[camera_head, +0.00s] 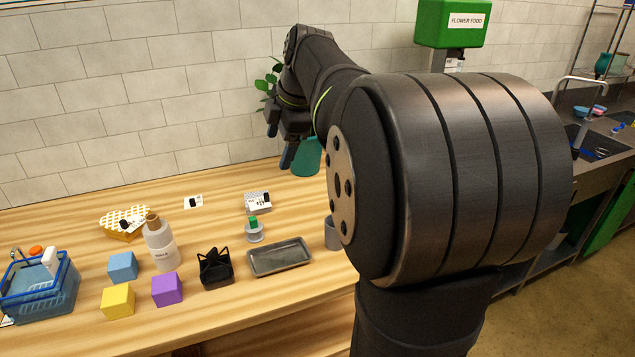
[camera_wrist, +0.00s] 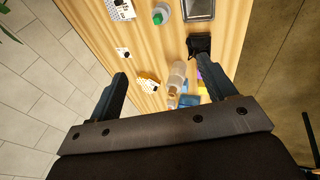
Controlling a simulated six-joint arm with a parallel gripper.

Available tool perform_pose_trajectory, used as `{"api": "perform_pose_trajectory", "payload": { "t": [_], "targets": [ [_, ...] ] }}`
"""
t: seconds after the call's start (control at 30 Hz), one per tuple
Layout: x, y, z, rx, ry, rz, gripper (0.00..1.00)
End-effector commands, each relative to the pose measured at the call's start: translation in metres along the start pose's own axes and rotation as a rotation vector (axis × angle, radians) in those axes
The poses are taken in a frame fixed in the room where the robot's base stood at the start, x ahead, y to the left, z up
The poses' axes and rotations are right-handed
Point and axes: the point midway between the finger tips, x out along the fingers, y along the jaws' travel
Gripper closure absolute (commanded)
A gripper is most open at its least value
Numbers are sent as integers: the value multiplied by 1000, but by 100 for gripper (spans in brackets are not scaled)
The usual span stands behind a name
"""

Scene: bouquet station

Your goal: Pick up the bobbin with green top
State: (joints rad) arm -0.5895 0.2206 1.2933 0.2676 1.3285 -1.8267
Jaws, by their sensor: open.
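The bobbin with green top (camera_head: 254,232) stands upright on the wooden table, between a small white patterned box and a grey tray. It also shows near the top edge of the wrist view (camera_wrist: 160,14). My gripper (camera_head: 288,150) is raised above the back of the table, near the tiled wall. In the wrist view my gripper (camera_wrist: 165,75) has its two fingers wide apart with nothing between them touching. The bobbin is beyond the fingertips, well away from them.
A grey tray (camera_head: 280,258), black holder (camera_head: 215,268), white bottle (camera_head: 160,245), purple (camera_head: 167,289), blue (camera_head: 122,267) and yellow (camera_head: 118,301) cubes stand near the bobbin. A patterned box (camera_head: 257,202) is behind it. A blue basket (camera_head: 40,287) is far left.

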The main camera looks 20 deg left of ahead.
Motion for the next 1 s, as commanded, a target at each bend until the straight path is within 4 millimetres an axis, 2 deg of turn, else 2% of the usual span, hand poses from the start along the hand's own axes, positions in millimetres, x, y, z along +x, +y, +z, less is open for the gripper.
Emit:
{"api": "perform_pose_trajectory", "payload": {
  "t": [0.13, 0.23, 0.37, 0.5, 0.63, 0.73, 1.0],
  "targets": [
    [4, 2, 0, 5, -2, -9, 24],
    [20, 10, -2, 26, -12, -46, 24],
    [57, 26, -8, 81, -49, -130, 24],
    [104, 42, -17, 152, -111, -223, 24],
    [140, 51, -25, 205, -172, -283, 24],
    [159, 54, -29, 234, -207, -312, 24],
    [187, 50, -29, 257, -235, -331, 24]
  ]
}}
